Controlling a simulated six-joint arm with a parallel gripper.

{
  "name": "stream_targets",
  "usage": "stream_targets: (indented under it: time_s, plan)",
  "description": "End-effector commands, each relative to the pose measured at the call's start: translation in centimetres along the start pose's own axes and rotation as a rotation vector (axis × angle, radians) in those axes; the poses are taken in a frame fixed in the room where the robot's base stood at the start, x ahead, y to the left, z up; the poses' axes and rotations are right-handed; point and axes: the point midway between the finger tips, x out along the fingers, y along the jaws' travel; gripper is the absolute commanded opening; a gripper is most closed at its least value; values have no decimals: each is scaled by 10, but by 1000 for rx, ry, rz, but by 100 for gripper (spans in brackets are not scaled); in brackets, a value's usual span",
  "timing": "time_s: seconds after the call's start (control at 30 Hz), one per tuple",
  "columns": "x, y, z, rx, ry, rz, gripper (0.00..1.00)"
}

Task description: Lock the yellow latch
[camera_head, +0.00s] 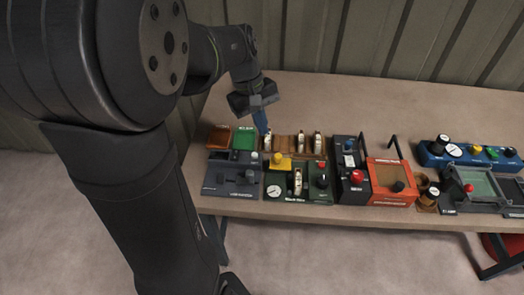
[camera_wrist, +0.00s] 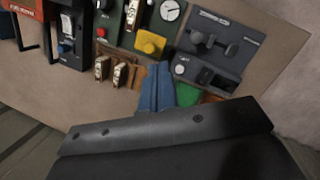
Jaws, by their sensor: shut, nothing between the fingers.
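The yellow latch (camera_head: 279,161) is a small yellow block at the upper left of a dark green panel (camera_head: 288,194) in the head view. It also shows in the wrist view (camera_wrist: 149,43), just beyond my fingertips; I cannot tell its lock position. My gripper (camera_head: 264,130) has blue fingers, which are together and empty. In the wrist view the fingertips (camera_wrist: 158,68) point toward the latch and look apart from it. They are over the brown switch strip (camera_head: 284,144) behind the latch and partly cover it.
A dark grey panel (camera_head: 231,180) and a green plate (camera_head: 244,139) lie left of the latch. Cream switches (camera_head: 301,141) stand on the brown strip. To the right are a black box (camera_head: 349,185) and an orange box (camera_head: 390,177) with upright handles. The table's front edge is bare.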

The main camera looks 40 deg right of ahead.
Motion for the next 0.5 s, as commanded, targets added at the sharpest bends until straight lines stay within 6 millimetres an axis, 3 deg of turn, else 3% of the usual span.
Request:
stream_targets:
  time_s: [0.2, 0.5]
  plan:
    - [14, -41, -21, -418, -139, 162, 0]
    - [20, -83, -43, -902, -312, 365, 0]
